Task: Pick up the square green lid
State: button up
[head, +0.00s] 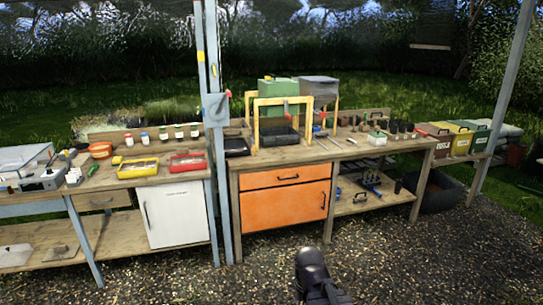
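A small white box with a square green lid (377,134) on top stands on the right-hand wooden bench, right of the middle. The lid is small here, and I cannot tell whether it is fastened or only resting. A dark end part of my arm, perhaps my gripper (314,275), shows at the bottom edge, over the gravel. It is well in front of the bench and far from the lid. Its fingers cannot be made out.
Several dark pots (398,127) stand right of the white box. A yellow frame (256,122) and a green box (278,91) are to its left. An orange cabinet (286,208) and a blue-grey post (213,170) stand below and left. The gravel (420,265) in front is clear.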

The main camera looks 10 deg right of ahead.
aim_at(378, 135)
jog(key=i, duration=2.5)
jog(key=u, duration=1)
jog(key=k, duration=0.1)
jog(key=z, duration=3)
